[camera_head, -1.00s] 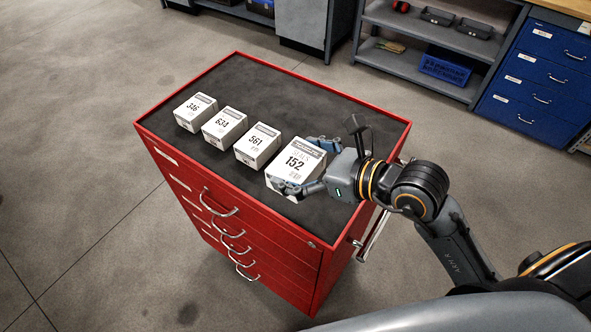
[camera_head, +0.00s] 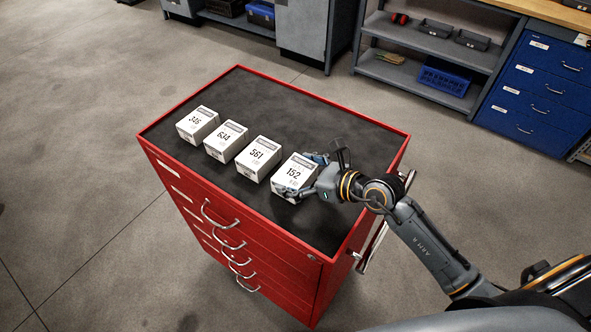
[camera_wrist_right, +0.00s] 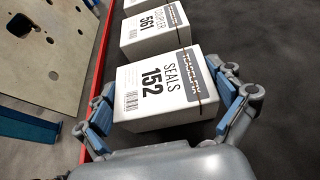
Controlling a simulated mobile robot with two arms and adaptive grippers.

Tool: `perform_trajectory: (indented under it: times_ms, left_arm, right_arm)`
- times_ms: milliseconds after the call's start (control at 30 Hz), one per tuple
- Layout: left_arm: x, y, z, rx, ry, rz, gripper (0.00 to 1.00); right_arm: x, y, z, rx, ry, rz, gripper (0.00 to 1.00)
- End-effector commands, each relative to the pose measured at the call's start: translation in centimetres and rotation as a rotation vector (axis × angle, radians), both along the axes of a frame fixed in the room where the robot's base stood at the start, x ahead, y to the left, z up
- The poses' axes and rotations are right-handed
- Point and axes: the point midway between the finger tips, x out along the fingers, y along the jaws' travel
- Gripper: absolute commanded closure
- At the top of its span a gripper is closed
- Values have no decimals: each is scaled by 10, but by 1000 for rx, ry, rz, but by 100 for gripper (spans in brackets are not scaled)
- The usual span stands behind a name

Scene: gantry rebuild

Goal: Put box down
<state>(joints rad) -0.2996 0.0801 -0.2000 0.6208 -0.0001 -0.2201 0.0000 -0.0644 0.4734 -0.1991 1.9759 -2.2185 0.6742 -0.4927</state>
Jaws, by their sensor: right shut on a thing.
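The white box marked 152 (camera_head: 293,174) is at the right end of a row of white boxes on the dark top of the red drawer cabinet (camera_head: 300,247). It looks upright and at about the height of the other boxes. My right gripper (camera_head: 305,175) is shut on it, one finger on each side. In the right wrist view the box (camera_wrist_right: 165,85) shows its "SEALS" label between the blue finger pads of the gripper (camera_wrist_right: 165,112). Its underside is hidden, so I cannot tell whether it touches the mat. My left gripper is not in view.
Boxes 561 (camera_head: 258,157), 634 (camera_head: 226,141) and 346 (camera_head: 197,124) stand in line to the left. The cabinet top is clear behind them and in front of box 152. Grey shelves (camera_head: 430,45) and blue drawers (camera_head: 535,95) stand farther back.

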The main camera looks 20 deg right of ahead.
Motion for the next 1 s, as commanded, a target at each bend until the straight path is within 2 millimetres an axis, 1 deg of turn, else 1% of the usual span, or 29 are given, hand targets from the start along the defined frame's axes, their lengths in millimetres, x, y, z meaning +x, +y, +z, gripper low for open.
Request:
perform_trajectory:
  times_ms: [200, 333, 367, 667, 800, 867, 1000]
  left_arm:
    - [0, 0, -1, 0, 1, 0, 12]
    - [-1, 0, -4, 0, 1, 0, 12]
    - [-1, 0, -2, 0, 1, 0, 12]
    - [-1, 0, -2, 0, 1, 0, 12]
    - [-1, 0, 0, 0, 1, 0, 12]
    - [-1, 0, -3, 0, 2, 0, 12]
    - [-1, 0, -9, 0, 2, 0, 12]
  right_arm:
    - [0, 0, 1, 1, -3, 0, 48]
    - [0, 0, -4, 2, -2, 0, 48]
    - [0, 0, -3, 1, -1, 0, 0]
    - [0, 0, -3, 1, -1, 0, 0]
    - [-1, -1, 1, -1, -1, 0, 0]
    - [-6, -5, 1, -1, -1, -1, 0]
    - [-26, -19, 10, -4, 0, 2, 0]
